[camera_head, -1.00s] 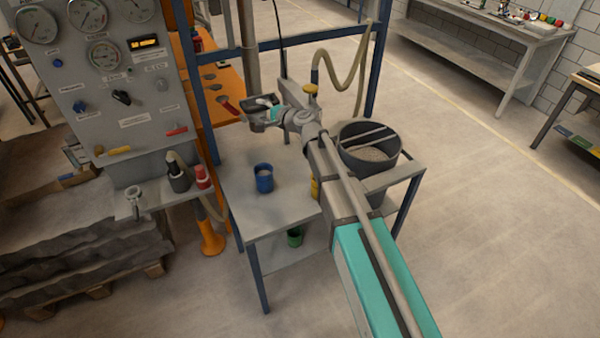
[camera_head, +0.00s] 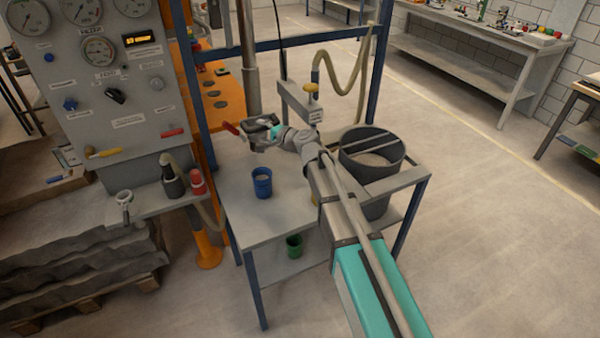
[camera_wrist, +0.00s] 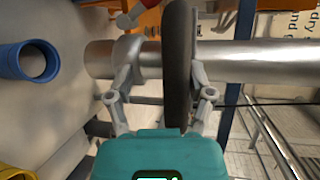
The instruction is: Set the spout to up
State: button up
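A silver pipe (camera_head: 250,60) comes down above the table; it crosses the wrist view (camera_wrist: 240,62) sideways. A dark, narrow rounded part (camera_wrist: 178,65) stands across the pipe, and I cannot tell for sure if it is the spout. My gripper (camera_head: 261,128) is at the pipe's lower end, above the table. In the wrist view its two grey fingers (camera_wrist: 160,76) are spread, with the dark part between them, nearer the right finger. I cannot tell whether they touch it. A red handle (camera_head: 230,128) sticks out just left of my gripper.
A blue cup (camera_head: 262,183) stands on the grey table (camera_head: 235,215) below my gripper. A dark bucket (camera_head: 400,165) is at the table's right. A gauge panel (camera_head: 105,80) is at left. Blue frame posts (camera_head: 372,75) and a hanging hose (camera_head: 355,75) flank the pipe.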

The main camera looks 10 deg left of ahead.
jog(key=p+v, duration=0.3)
jog(key=v, duration=1.1)
notch_tip(320, 180, down, 8)
jog(key=s+d+n+y+b, duration=0.1)
jog(key=n+b, duration=0.3)
jog(key=b, duration=0.5)
jog(key=shift+s+d+r+n+g+y+b, duration=0.3)
jog(key=shift+s+n+g+y, duration=0.1)
jog(key=shift+s+y, duration=0.3)
jog(key=shift+f, duration=0.1)
